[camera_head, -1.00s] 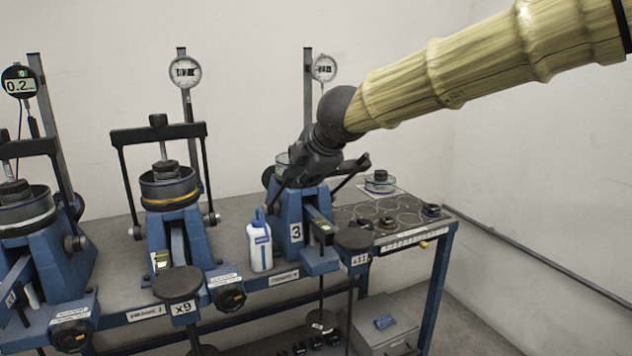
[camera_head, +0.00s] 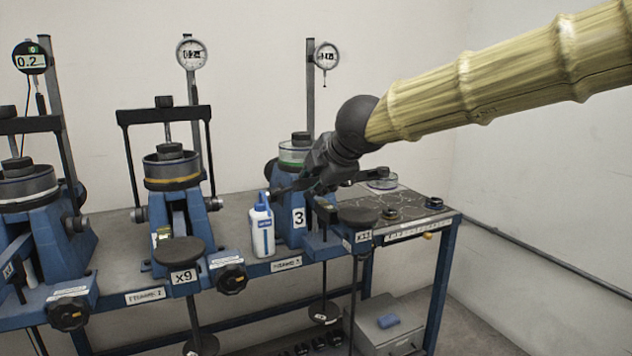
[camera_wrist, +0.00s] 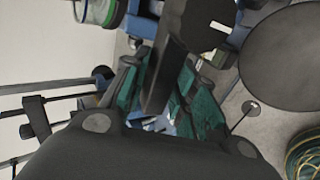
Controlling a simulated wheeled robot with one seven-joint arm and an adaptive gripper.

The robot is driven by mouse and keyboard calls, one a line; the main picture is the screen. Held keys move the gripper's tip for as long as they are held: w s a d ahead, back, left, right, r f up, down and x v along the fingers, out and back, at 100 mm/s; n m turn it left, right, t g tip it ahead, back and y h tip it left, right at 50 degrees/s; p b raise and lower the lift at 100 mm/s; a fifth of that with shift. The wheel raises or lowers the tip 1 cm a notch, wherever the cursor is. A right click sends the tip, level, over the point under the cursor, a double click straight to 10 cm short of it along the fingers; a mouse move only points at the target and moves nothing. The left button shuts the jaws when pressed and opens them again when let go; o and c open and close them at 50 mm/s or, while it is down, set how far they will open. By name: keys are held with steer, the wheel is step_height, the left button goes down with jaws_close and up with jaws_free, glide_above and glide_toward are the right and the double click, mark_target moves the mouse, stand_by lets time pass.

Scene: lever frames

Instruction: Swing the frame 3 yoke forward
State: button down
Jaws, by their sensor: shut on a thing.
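Frame 3 (camera_head: 298,218) is the blue stand marked 3, right of the white bottle. Its round cell with a green band (camera_head: 292,158) is now uncovered, and shows at the top left of the wrist view (camera_wrist: 97,10). My gripper (camera_head: 318,182) is in front of and lower than the cell top, tilted down to the left. In the wrist view my gripper (camera_wrist: 166,100) is shut on the dark bar of the frame 3 yoke (camera_wrist: 163,78), between green pads. In the head view my gripper hides most of the yoke.
A white bottle (camera_head: 262,232) stands just left of frame 3. A round weight plate (camera_head: 358,216) is in front, large in the wrist view (camera_wrist: 285,55). A dial gauge (camera_head: 327,57) stands behind. Frame 2's yoke (camera_head: 163,115) is upright. Small parts lie on the right mat (camera_head: 375,207).

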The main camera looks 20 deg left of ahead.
steer(key=shift+d+f, duration=0.15)
steer(key=shift+f, duration=0.15)
steer(key=c, duration=1.5)
jaws_free()
steer(key=shift+c, duration=0.2)
steer(key=shift+o, duration=1.4)
steer(key=shift+w+f, duration=0.1)
steer(key=shift+w, duration=0.1)
steer(key=shift+s+r, duration=0.15)
steer(key=shift+r, duration=0.05)
steer(key=v, duration=1.2)
steer(key=shift+f, duration=0.15)
